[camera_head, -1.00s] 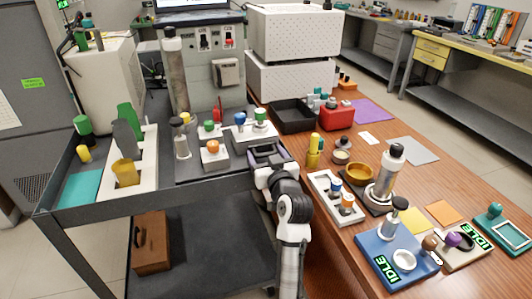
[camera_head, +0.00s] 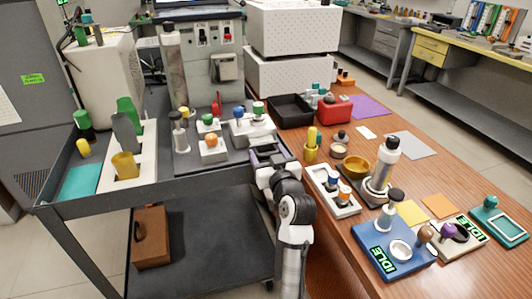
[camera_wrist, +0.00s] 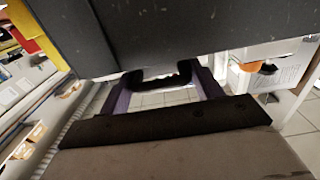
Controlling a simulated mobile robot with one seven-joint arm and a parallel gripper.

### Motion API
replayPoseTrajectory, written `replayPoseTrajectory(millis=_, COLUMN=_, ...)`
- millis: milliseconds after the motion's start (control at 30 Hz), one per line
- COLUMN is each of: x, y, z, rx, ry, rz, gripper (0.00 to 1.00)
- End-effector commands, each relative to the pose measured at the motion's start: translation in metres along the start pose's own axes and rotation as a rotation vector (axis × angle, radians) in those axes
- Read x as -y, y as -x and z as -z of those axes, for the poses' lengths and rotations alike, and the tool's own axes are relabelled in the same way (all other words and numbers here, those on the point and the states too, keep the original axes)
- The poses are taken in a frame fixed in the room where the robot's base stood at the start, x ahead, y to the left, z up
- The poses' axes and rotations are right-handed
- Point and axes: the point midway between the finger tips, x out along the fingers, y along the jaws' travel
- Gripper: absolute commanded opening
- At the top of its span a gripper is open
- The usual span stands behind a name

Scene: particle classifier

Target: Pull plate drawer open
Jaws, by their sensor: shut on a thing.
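In the wrist view a dark grey panel (camera_wrist: 190,35) fills the top, with a black handle (camera_wrist: 160,75) at its lower edge. My gripper (camera_wrist: 160,88) has its purple fingers at both ends of this handle and is shut on it. In the head view my gripper (camera_head: 268,154) is at the right end of the grey cart (camera_head: 190,187), beside the wooden table. The handle is hidden there by my gripper and wrist. I cannot tell whether the panel is the plate drawer's front or how far any drawer stands out.
The wooden table (camera_head: 330,235) stands close on the right, with a white rack (camera_head: 323,182) and a blue base (camera_head: 385,262) on it. On the cart are a white holder (camera_head: 146,160) and small knobbed boxes. A brown case (camera_head: 151,240) sits on the lower shelf.

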Motion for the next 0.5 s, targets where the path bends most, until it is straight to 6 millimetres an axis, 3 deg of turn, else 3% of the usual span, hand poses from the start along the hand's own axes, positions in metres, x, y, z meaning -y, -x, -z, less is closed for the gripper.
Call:
replayPoseTrajectory(millis=233, x=0.002, y=0.045, z=-0.002, rx=0.000, ry=-0.004, rz=0.005, gripper=0.24)
replayPoseTrajectory(millis=500, x=0.003, y=0.052, z=0.000, rx=0.001, ry=-0.001, rz=0.007, gripper=0.24)
